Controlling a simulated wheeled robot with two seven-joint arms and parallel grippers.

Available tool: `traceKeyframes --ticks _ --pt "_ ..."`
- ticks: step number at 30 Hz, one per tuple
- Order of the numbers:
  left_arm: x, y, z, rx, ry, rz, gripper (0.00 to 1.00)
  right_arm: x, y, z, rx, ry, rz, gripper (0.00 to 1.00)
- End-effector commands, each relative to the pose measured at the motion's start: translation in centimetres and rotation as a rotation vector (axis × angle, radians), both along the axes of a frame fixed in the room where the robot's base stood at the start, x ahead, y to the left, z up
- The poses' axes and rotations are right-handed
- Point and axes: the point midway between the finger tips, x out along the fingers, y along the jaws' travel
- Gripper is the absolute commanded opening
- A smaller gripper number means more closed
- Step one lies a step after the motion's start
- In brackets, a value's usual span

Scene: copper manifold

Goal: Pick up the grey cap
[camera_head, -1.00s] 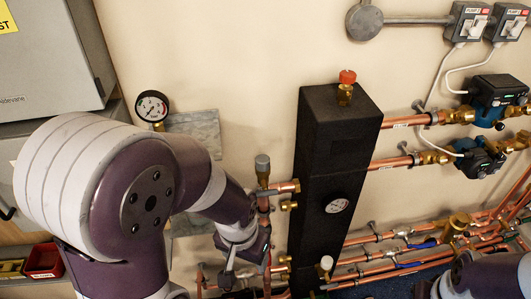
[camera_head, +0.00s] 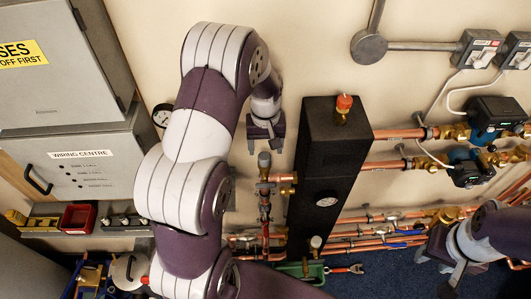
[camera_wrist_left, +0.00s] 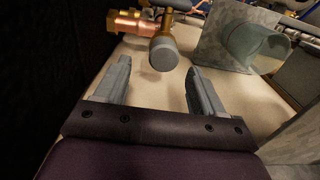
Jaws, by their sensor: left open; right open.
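The grey cap (camera_head: 264,159) sits on top of an upright brass and copper pipe fitting, left of the black manifold block. In the left wrist view the cap (camera_wrist_left: 163,56) shows its round grey end beyond the fingertips, lined up between them. My left gripper (camera_head: 265,148) is open and empty, pointing down just above the cap; its two fingers also show in the left wrist view (camera_wrist_left: 159,64). The cap looks clear of both fingers. My right gripper (camera_head: 438,270) is open at the lower right, far from the cap.
The tall black manifold block (camera_head: 325,175) stands close to the right of the cap. A brass and copper branch (camera_head: 284,178) sticks out just below it. A pressure gauge (camera_head: 162,115) is partly behind my left arm. A red bin (camera_head: 77,217) sits at the left.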

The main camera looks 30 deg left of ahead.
Motion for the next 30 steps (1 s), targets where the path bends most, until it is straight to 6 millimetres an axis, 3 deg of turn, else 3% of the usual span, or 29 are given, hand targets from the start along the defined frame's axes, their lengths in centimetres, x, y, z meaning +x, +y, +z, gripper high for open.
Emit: traceKeyframes --ticks 2,6,13,18,19,27,30 --pt "-0.1 0.1 -0.8 -0.001 0.006 0.0 0.69 0.0 0.0 1.9 0.0 -0.001 0.0 0.43" --pt "-0.1 0.1 -3.1 0.0 0.002 -0.001 0.69 0.0 0.0 2.0 0.0 -0.001 0.0 0.43" --pt "0.0 0.1 -3.5 0.001 -0.001 -0.001 0.69 0.0 0.0 1.9 0.0 -0.001 0.0 0.43" --pt "0.0 0.1 -3.4 0.001 -0.001 -0.001 0.14 0.0 0.0 1.9 0.0 -0.001 0.0 0.43" --pt "0.0 0.1 -3.4 0.001 -0.001 -0.001 0.1 0.0 0.0 1.9 0.0 -0.001 0.0 0.43" --pt "0.0 0.1 -3.3 0.0 -0.002 -0.001 0.1 0.0 0.0 1.8 0.0 -0.001 0.0 0.43" --pt "0.1 0.1 -2.1 0.001 -0.005 -0.001 0.1 0.0 0.0 1.0 0.0 -0.001 0.0 0.43"
